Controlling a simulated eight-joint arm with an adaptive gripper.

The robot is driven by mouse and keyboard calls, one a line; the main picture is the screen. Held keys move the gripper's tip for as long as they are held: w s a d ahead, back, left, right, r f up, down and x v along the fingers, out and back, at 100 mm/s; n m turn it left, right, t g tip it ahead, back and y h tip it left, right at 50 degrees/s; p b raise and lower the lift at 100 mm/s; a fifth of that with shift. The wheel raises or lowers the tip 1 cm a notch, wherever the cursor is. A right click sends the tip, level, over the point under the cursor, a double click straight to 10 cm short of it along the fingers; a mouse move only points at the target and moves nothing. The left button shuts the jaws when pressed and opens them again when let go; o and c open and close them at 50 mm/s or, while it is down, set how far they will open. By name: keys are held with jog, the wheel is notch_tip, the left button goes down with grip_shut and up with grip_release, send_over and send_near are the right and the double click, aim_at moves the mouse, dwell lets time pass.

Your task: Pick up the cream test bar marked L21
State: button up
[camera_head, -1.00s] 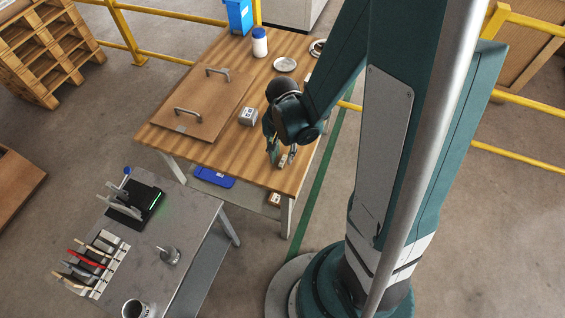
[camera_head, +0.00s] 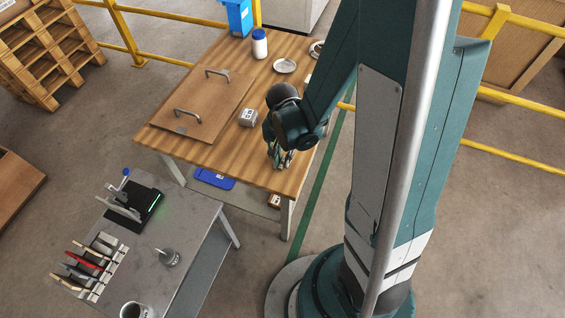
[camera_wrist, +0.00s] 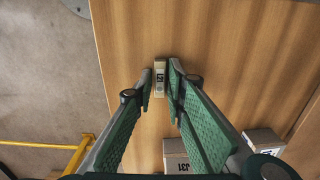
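A small cream bar (camera_wrist: 159,77) lies near the table's edge, with dark marking on its top that is too small to read surely. In the wrist view it sits between the two fingertips of my gripper (camera_wrist: 160,82), with a narrow gap showing beside it. The green-padded fingers are partly open and point down at it. In the head view my gripper (camera_head: 281,162) is low over the front right part of the wooden table, and its fingers mostly hide the bar.
A pale block marked J31 (camera_wrist: 176,156) and another block (camera_wrist: 263,140) stand near my gripper. On the wooden table (camera_head: 222,159) are a grey block (camera_head: 248,117), a handled board (camera_head: 203,100), a white jar (camera_head: 260,44) and a dish (camera_head: 285,65). A grey bench (camera_head: 190,235) stands front left.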

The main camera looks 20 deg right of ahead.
aim_at(283, 162)
jog(key=c, duration=0.3)
jog(key=shift+r, duration=0.2)
jog(key=shift+r+p, duration=1.7)
jog(key=shift+r, duration=3.1)
